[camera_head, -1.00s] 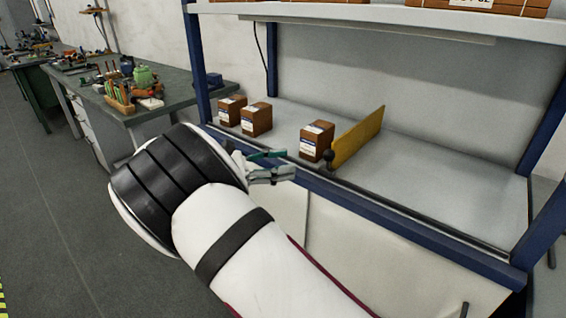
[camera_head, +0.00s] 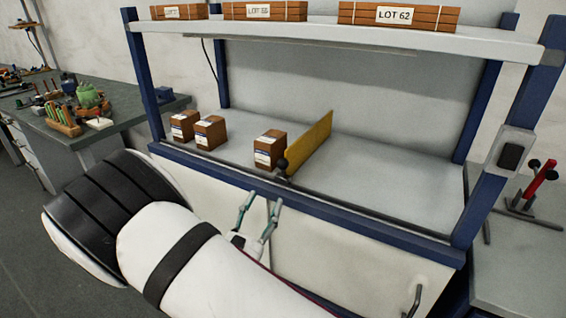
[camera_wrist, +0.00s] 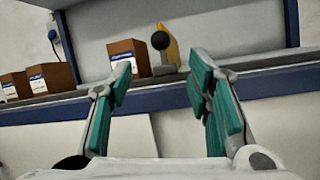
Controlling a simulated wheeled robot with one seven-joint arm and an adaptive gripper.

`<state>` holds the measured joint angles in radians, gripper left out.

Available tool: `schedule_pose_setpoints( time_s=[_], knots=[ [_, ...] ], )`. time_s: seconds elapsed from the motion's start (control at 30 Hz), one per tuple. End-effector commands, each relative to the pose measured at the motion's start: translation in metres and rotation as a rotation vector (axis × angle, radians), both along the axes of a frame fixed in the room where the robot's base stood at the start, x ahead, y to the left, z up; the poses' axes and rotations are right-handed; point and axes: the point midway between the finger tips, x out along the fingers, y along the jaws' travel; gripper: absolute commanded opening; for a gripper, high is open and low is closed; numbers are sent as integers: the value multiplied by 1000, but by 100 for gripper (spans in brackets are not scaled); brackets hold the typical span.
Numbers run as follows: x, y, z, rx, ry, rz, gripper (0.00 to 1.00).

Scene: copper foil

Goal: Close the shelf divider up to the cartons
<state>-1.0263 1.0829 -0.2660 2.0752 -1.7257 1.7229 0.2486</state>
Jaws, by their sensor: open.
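The yellow shelf divider (camera_head: 312,146) stands upright on the grey shelf (camera_head: 365,182), with a dark round knob (camera_head: 282,164) at its front end. A brown carton (camera_head: 269,149) with a white label stands just left of the divider. Two more cartons, one (camera_head: 210,132) beside the other (camera_head: 184,125), stand further left, with a gap between them and the third. My gripper (camera_head: 262,203) is open and empty in front of the shelf's blue front edge, below the knob. In the wrist view, the divider (camera_wrist: 173,45) and its knob (camera_wrist: 160,40) show beyond the open fingers (camera_wrist: 163,80).
A blue front rail (camera_head: 330,212) runs along the shelf edge. Lot-labelled brown stacks (camera_head: 400,16) lie on the upper shelf (camera_head: 350,38). Blue posts (camera_head: 146,80) flank the bay. The shelf right of the divider is clear. A cluttered bench (camera_head: 120,112) stands at left.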

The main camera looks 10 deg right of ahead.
Motion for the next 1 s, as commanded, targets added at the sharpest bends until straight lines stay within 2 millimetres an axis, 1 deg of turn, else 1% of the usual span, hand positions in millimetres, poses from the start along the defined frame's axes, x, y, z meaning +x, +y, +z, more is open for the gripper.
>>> schedule_pose_setpoints(
  time_s=[0.17, 0.4, 0.6, 0.8, 1.0],
  knots=[
    [22, -14, 11, 0, -3, -7, 46],
    [60, -36, 30, 0, -4, -8, 46],
    [88, -51, 42, 1, -4, -7, 46],
    [103, -58, 49, 1, -3, -5, 46],
    [106, -60, 50, 0, -2, -5, 46]
  ],
)
